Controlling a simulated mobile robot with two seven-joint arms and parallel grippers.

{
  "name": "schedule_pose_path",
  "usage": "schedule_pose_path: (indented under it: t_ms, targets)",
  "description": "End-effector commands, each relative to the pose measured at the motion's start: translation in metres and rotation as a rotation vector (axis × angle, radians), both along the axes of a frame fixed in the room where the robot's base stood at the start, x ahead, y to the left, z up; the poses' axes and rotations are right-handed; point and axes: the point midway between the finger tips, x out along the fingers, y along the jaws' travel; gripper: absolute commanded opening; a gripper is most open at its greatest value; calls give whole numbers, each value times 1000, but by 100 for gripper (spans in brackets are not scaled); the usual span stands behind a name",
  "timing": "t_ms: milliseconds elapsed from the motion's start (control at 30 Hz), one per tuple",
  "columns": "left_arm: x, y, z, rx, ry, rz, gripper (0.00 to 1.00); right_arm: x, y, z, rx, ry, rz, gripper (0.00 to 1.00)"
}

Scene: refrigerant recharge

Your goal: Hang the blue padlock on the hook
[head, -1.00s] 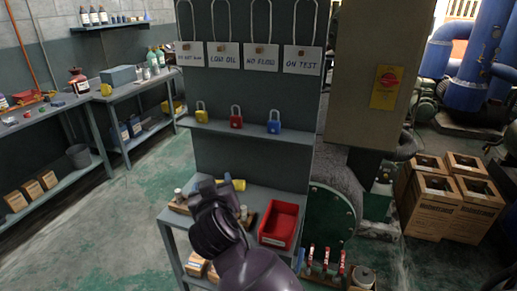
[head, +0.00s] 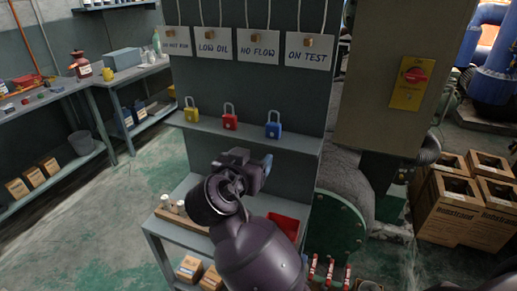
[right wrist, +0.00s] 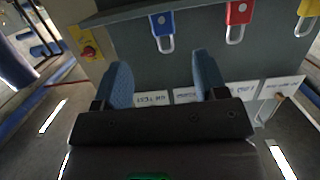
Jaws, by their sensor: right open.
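The blue padlock (head: 273,129) stands upright, shackle up, at the right of a narrow grey shelf (head: 240,138). In the right wrist view, which is upside down, the blue padlock (right wrist: 161,26) shows with its shackle pointing down, just beyond my fingers. My right gripper (head: 264,163) is below and in front of the shelf. Its two blue fingers (right wrist: 164,76) are apart and empty, not touching the padlock. I cannot make out which fitting on the panel is the hook; small brown blocks (head: 308,42) show on the signs. My left gripper is out of view.
A red padlock (head: 230,120) and a yellow padlock (head: 191,113) stand to the left of the blue one. Signs such as "ON TEST" (head: 320,56) hang above. A red bin (head: 287,226) sits on the lower bench, partly behind my arm.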

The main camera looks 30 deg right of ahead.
Motion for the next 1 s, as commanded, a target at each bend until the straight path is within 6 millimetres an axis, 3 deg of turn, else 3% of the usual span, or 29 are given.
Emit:
schedule_pose_path:
  t_ms: [267, 700, 1000]
  targets:
    - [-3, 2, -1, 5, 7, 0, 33, 10, -11, 0, -2, -1, 0, 66]
    - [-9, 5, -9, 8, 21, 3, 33, 64, -72, 0, 0, 0, -1, 66]
    - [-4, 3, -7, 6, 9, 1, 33, 85, -95, 0, 0, 1, 1, 66]
